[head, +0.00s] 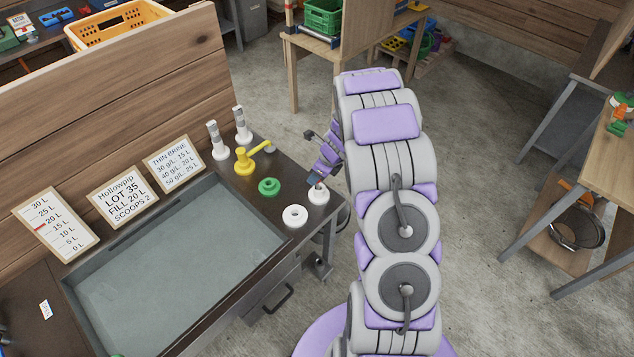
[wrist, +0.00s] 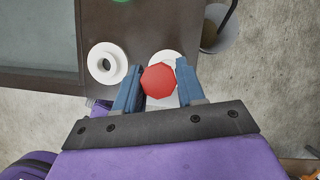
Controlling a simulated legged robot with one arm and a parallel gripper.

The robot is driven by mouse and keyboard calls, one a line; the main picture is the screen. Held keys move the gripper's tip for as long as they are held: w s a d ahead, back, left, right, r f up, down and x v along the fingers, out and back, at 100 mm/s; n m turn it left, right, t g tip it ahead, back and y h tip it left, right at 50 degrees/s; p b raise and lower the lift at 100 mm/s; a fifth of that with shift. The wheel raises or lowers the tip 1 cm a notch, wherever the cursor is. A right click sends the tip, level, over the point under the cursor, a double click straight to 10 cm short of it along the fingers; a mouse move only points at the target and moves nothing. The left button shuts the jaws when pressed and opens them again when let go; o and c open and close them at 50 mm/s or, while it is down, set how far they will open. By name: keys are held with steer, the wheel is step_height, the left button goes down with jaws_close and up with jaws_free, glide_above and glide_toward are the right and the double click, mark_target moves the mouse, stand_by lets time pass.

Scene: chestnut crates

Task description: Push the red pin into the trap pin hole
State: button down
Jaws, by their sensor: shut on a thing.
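The red pin shows in the wrist view as an octagonal red head (wrist: 158,80) between the blue fingers of my gripper (wrist: 158,72). My gripper is shut on it. A white round fitting (wrist: 165,56) lies directly behind the pin in that view, partly covered by it. In the head view my gripper (head: 315,181) is just above this white fitting (head: 319,197) at the bench's right corner. The pin's lower end and any hole under it are hidden, so I cannot tell whether the pin is inside it.
A white ring (head: 295,216) with a central hole sits beside the fitting. A green ring (head: 269,187), a yellow tap (head: 244,162) and two grey-white upright pieces (head: 218,140) stand farther back. A sunken basin (head: 180,265) fills the bench's middle.

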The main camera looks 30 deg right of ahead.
mark_target(320, 181)
steer(key=f, duration=0.2)
steer(key=d+f, duration=0.1)
steer(key=f, duration=0.1)
steer(key=shift+d+f, duration=0.1)
steer(key=shift+d, duration=0.05)
steer(key=c, duration=0.7)
jaws_free()
steer(key=shift+a+r, duration=0.2)
steer(key=shift+a, duration=0.25)
steer(key=shift+d, duration=0.15)
steer(key=shift+d+f, duration=0.1)
steer(key=shift+d, duration=0.1)
steer(key=shift+f+b, duration=0.1)
steer(key=shift+b, duration=0.2)
